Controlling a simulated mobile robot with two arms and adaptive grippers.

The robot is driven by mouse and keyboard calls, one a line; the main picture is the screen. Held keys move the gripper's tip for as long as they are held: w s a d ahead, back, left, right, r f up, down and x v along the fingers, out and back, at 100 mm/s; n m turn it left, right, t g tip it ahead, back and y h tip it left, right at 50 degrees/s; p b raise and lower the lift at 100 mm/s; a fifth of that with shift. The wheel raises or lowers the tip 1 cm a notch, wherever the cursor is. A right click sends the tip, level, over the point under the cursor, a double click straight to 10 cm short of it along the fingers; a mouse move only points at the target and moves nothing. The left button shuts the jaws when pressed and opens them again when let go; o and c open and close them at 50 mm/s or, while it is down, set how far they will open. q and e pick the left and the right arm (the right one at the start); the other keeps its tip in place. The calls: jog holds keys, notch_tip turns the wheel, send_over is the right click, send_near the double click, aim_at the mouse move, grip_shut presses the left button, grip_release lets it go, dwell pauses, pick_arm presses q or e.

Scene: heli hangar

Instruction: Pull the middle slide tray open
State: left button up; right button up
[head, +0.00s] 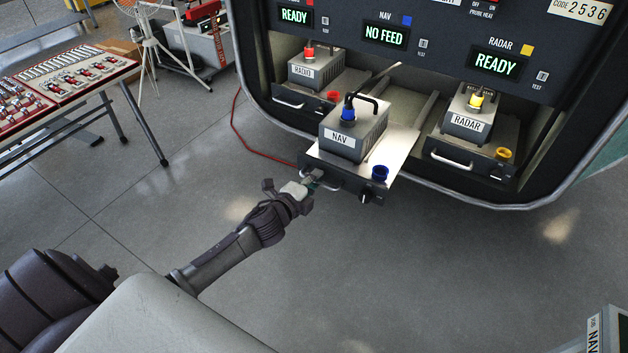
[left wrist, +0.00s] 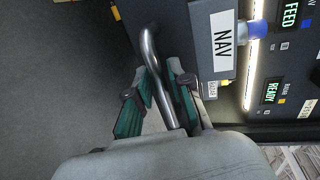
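The middle slide tray (head: 402,160) sticks far out of the console bay, past the trays on either side. It carries the grey NAV box (head: 352,137), whose blue plug and cable are at the top; the NAV label also shows in the left wrist view (left wrist: 223,41). The curved metal handle (left wrist: 150,47) is on the tray's front. My left gripper (head: 314,178) is at the left part of that front. In the left wrist view its teal-padded fingers (left wrist: 170,85) lie on both sides of the handle, closed on it. My right gripper is not in view.
The RADIO tray (head: 290,97) and RADAR tray (head: 470,168) sit inside the bay at either side. The console's rounded rim (head: 500,204) runs below. A table with red panels (head: 60,85) stands at left. A NAV-labelled object (head: 606,330) is at bottom right. The floor between is clear.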

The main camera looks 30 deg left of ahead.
pick_arm(q)
jog(key=shift+o, duration=0.8)
jog(key=v, duration=1.2)
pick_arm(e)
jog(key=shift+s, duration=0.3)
pick_arm(q)
jog(key=s+a+f+n+g+y+b, duration=0.1)
jog(key=s+f+n+g, duration=0.2)
jog(key=f, duration=0.8)
jog(key=s+f+n+g+b, duration=0.1)
jog(key=s+f+n+g, duration=0.15)
jog(key=s+f, duration=0.65)
jog(key=s+a+f+n+g+y+b, duration=0.15)
jog(key=f+n, duration=0.25)
jog(key=f, duration=1)
jog(key=s+d+f+n+g+h+b, duration=0.1)
jog(key=s+d+f+n+g, duration=0.2)
jog(key=s+f, duration=0.6)
jog(key=s+d+f+n+g+h+b, duration=0.1)
jog(key=s+d+f+n+g, duration=0.2)
jog(key=s, duration=1.4)
jog(key=d+f+g, duration=0.1)
jog(key=d+f, duration=0.3)
jog(key=f, duration=0.3)
jog(key=shift+g, duration=0.3)
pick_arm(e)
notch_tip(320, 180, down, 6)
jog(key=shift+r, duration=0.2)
